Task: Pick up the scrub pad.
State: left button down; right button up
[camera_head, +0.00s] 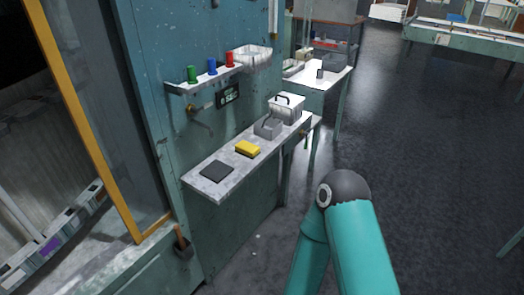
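A dark grey, flat square pad (217,172) lies at the near left end of the narrow grey shelf (209,187) against the teal wall. A yellow block-shaped pad (247,148) lies on the same shelf, a little farther back to the right, apart from the dark one. I cannot tell for certain which of the two is the scrub pad. Neither of my grippers is in view. Only teal links and a dark joint of one of my arms show at the bottom right, well apart from both pads.
Behind the pads stand a grey caddy (268,126) and a white handled basket (287,107). Above, a small wall shelf (203,83) holds green, blue and red bottles and a white bin (250,57). Open dark floor (440,150) lies to the right.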

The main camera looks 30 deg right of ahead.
aim_at(251, 151)
jog(key=u, duration=0.15)
jog(key=i, duration=0.95)
jog(key=z, duration=0.1)
